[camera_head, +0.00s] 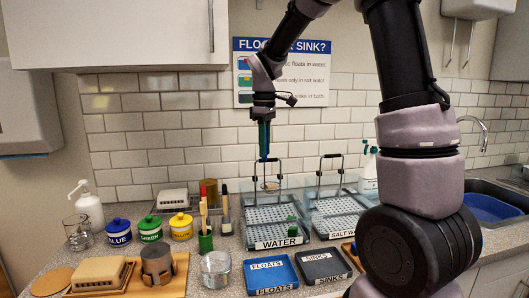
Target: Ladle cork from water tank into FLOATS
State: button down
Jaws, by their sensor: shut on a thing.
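My gripper (263,118) points down above the back of the WATER tank (279,243). It is shut on a slim upright blue-and-green thing (264,140), perhaps the ladle's handle; its lower end is by the black lift handle (269,160) of the tank. A small brownish piece (270,185) shows below, inside the tank's back part; I cannot tell if it is the cork or part of the ladle. A green piece (291,222) is at the tank's right front. The blue FLOATS tray (270,275) stands in front of the tank and looks empty.
The dark SINKS tray (323,267) is right of FLOATS, and the SALT WATER tank (340,228) behind it.

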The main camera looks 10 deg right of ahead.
jog(key=shift+r, duration=2.6)
dwell(0.7)
